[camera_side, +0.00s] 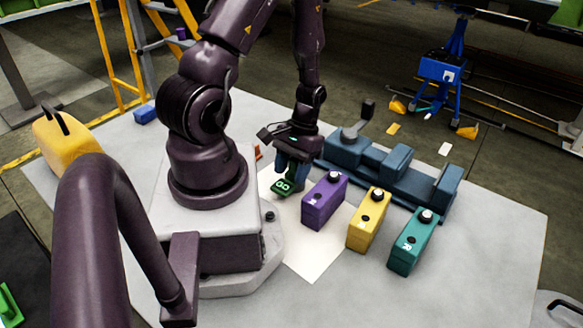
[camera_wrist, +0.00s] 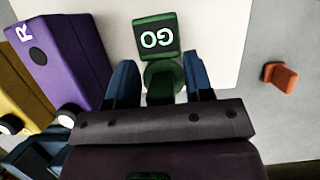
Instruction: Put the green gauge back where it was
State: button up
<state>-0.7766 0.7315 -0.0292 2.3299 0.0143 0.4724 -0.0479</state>
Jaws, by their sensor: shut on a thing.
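The green gauge (camera_side: 283,187) is marked "GO" and is between the fingers of my gripper (camera_side: 291,168). In the wrist view the gauge (camera_wrist: 157,38) shows its flat "GO" end beyond the fingertips, and its round green part sits between the two blue fingers of my gripper (camera_wrist: 163,82). My gripper is shut on it. The gauge is over or on the white sheet (camera_side: 316,258); I cannot tell whether it touches. The fingers hide part of the gauge.
Purple (camera_side: 324,200), yellow (camera_side: 369,219) and teal (camera_side: 413,241) blocks with knobs stand in a row to the right of the gauge. A blue stepped fixture (camera_side: 391,170) lies behind them. A small orange piece (camera_wrist: 280,76) lies nearby. The table's front right is clear.

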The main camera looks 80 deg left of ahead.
jog(key=o, duration=1.4)
jog(key=shift+c, duration=0.2)
jog(key=w+r+m+t+y, duration=0.1)
jog(key=w+r, duration=0.2)
jog(key=r, duration=0.6)
jog(key=w+r+m+t+y, duration=0.1)
jog(key=w+r, duration=0.3)
jog(key=r, duration=0.5)
jog(key=s+d+r+m+t+y, duration=0.1)
jog(key=d+r+m+t, duration=0.5)
jog(key=d+r, duration=0.7)
jog(key=shift+s+d+m+t, duration=0.4)
jog(key=shift+s+d+m, duration=0.1)
jog(key=shift+s, duration=0.35)
